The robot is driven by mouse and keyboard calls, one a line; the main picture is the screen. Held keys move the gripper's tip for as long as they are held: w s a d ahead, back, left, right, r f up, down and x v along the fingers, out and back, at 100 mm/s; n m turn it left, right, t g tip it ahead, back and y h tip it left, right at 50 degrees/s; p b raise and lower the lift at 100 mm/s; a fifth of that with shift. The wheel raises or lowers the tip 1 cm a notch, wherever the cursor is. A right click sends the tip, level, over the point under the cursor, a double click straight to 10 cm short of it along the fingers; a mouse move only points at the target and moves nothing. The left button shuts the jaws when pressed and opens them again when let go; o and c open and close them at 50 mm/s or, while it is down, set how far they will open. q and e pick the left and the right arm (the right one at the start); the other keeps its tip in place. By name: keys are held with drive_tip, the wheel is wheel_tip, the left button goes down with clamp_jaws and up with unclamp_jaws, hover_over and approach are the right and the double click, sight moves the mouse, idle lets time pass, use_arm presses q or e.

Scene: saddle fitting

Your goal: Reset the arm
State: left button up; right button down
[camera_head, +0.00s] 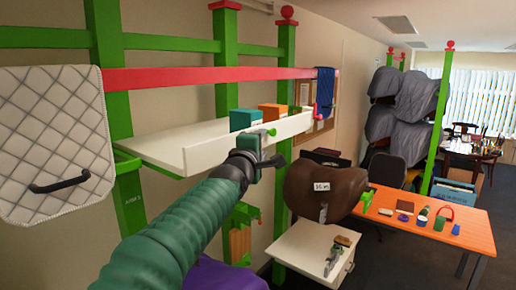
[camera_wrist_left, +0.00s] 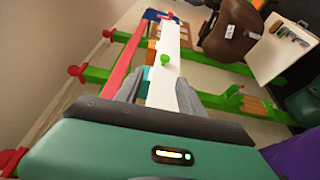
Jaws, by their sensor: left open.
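My left arm reaches in from the bottom of the head view in a green ribbed sleeve. Its gripper (camera_head: 262,152) is in front of the white shelf's front board (camera_head: 215,148), near a small green knob (camera_head: 271,132). In the left wrist view the two grey fingers of the gripper (camera_wrist_left: 160,90) are spread apart. The white board (camera_wrist_left: 167,45) and the green knob (camera_wrist_left: 165,60) show beyond and between them. I cannot tell whether the fingers touch the board. Nothing is seen held. My right gripper is in neither view.
A teal block (camera_head: 244,120) and an orange block (camera_head: 272,111) stand on the shelf. A brown saddle (camera_head: 325,190) sits behind a white cabinet (camera_head: 310,245). An orange table (camera_head: 460,225) holds several small items.

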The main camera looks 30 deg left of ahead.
use_arm(q)
drive_tip(key=w+a+f, duration=0.3)
drive_tip(key=w, duration=0.2)
drive_tip(key=s+d+f+m+g+h+b, duration=0.1)
drive_tip(key=s+d+f+m+g+b, duration=0.25)
drive_tip(key=f, duration=0.95)
drive_tip(key=s+d+f+m+g+h+b, duration=0.15)
drive_tip(key=s+d+f+m+b, duration=0.35)
drive_tip(key=f, duration=0.8)
drive_tip(key=s+d+f+m+g+h+b, duration=0.1)
drive_tip(key=d+f+m+g+h+b, duration=0.3)
drive_tip(key=f, duration=0.9)
drive_tip(key=s+d+f+m+g+b, duration=0.2)
drive_tip(key=s+d+f+m+g, duration=0.1)
drive_tip(key=s+f, duration=0.8)
drive_tip(key=s+d+f+m+g+y+b, duration=0.1)
drive_tip(key=s+d+f+m, duration=0.3)
drive_tip(key=s+f, duration=0.8)
wheel_tip(320, 180, down, 3)
drive_tip(key=shift+d+r+m+g+b, duration=0.1)
drive_tip(key=shift+d+m+g+b, duration=0.2)
drive_tip(key=shift+m+g+b, duration=0.6)
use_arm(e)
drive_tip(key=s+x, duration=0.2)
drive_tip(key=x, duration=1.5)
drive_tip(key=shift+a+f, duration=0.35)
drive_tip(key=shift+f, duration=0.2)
